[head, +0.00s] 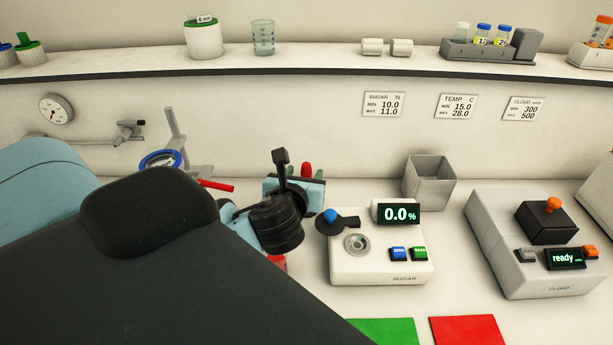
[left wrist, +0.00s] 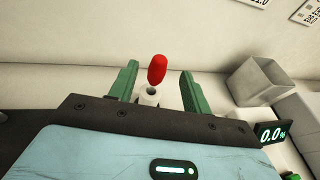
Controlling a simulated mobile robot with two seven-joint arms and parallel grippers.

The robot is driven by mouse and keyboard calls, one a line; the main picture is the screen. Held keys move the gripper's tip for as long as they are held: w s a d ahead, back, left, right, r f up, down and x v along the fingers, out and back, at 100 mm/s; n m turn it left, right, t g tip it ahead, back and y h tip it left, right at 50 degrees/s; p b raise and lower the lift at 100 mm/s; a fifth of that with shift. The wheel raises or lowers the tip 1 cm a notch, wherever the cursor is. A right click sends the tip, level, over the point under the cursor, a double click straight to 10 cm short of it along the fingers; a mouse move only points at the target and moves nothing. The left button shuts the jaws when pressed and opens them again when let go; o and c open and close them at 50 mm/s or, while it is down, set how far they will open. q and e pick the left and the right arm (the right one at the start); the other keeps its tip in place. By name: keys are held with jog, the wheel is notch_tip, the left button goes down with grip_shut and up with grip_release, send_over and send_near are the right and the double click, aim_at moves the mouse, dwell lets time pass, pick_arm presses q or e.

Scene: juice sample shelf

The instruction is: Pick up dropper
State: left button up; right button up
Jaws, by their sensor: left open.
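The dropper shows as a red bulb (left wrist: 157,69) in the left wrist view, above a pale holder (left wrist: 149,96) with a dark opening. Its lower part is hard to make out. In the head view its red top (head: 306,169) shows just behind my left gripper (head: 295,187). In the left wrist view the two green fingers of the left gripper (left wrist: 159,72) stand apart, one on each side of the bulb, with gaps visible. The gripper is open and empty. My right gripper is not in view.
The sugar meter (head: 375,267), reading 0.0%, stands just right of the gripper. An open grey bin (head: 429,181) is behind it. The cloud meter (head: 535,272) is farther right. A stand with a red handle (head: 215,185) is left. Green (head: 384,331) and red (head: 467,330) pads lie in front.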

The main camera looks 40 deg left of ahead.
pick_arm(q)
jog(key=shift+f+x, duration=0.15)
jog(key=shift+x, duration=1.45)
jog(key=shift+f+x, duration=0.1)
jog(key=shift+x, duration=1.5)
jog(key=shift+s, duration=0.15)
jog(key=c, duration=0.8)
